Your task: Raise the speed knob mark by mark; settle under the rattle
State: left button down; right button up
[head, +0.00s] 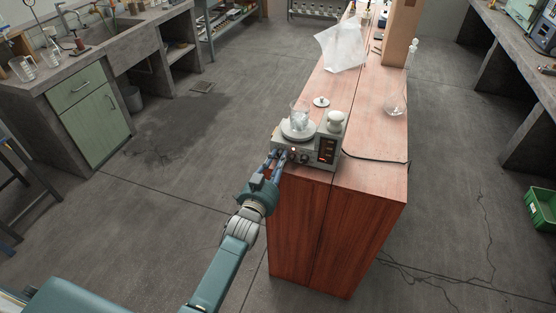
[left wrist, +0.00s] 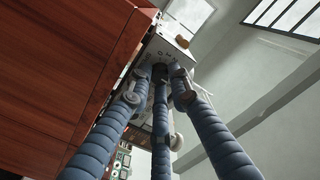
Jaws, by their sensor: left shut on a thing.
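The stirrer (head: 318,166) is a grey box at the near end of the red-brown wooden bench, with a lit red display (head: 327,150) on its front, too small to read. A clear glass beaker (head: 299,113) stands on its round pale plate (head: 298,133). My left gripper (head: 281,156) is at the left part of the front panel, shut on a knob. In the left wrist view, its blue padded fingers (left wrist: 160,76) close around a dark knob at the stirrer's face (left wrist: 170,50). The fingers hide most of the knob and any marks. My right gripper is not in view.
A white rounded item (head: 336,119) sits at the stirrer's right, with a small white disc (head: 321,101) behind. A glass flask (head: 396,103) stands on the bench's right side. A crumpled clear sheet (head: 341,46) lies farther back. A dark cable (head: 376,158) runs along the bench top.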

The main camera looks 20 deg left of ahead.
pick_arm(q)
jog(key=c, duration=1.6)
grip_release()
